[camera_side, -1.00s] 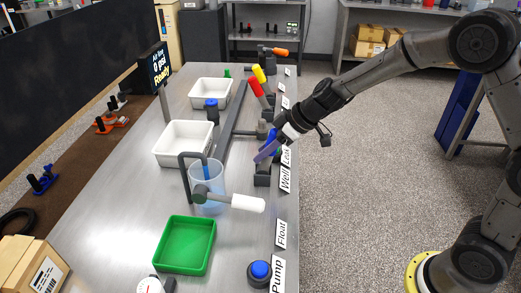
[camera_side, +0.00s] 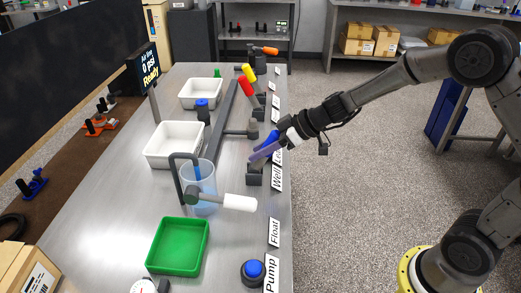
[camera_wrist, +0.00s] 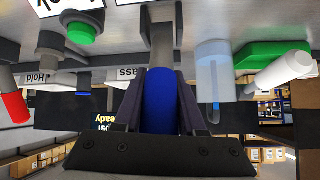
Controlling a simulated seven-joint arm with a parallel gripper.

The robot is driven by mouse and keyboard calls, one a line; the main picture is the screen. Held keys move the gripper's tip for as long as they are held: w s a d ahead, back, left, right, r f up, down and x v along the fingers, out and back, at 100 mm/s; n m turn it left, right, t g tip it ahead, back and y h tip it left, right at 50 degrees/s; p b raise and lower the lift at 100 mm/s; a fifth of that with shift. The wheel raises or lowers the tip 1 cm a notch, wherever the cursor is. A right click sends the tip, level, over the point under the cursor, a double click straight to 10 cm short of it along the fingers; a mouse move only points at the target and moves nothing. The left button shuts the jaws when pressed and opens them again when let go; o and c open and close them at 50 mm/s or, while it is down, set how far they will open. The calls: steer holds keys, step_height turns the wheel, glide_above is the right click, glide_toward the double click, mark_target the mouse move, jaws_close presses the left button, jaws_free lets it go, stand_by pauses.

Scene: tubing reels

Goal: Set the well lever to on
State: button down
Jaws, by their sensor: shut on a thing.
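The well lever has a blue handle (camera_side: 268,142) on a dark base (camera_side: 254,174) beside the Well label (camera_side: 277,178) at the table's right edge. In the wrist view the blue handle (camera_wrist: 158,100) stands between my two fingers, with a grey stem (camera_wrist: 162,42) beyond it. My gripper (camera_side: 262,151) is shut on this handle, and its fingers hide part of it in the side view. The lever's exact angle is hard to tell, and no on mark is readable.
The Float lever's white handle (camera_side: 240,203) and the clear beaker (camera_side: 201,190) are nearby. A green tray (camera_side: 151,268) and blue Pump button (camera_side: 253,268) are in front. Red (camera_side: 246,86) and yellow (camera_side: 249,73) handles stand farther back. Open floor lies right of the table.

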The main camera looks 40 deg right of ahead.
steer(key=shift+d+f, duration=0.1)
steer(key=c, duration=0.5)
jaws_free()
steer(key=shift+s, duration=0.1)
steer(key=v, duration=1.4)
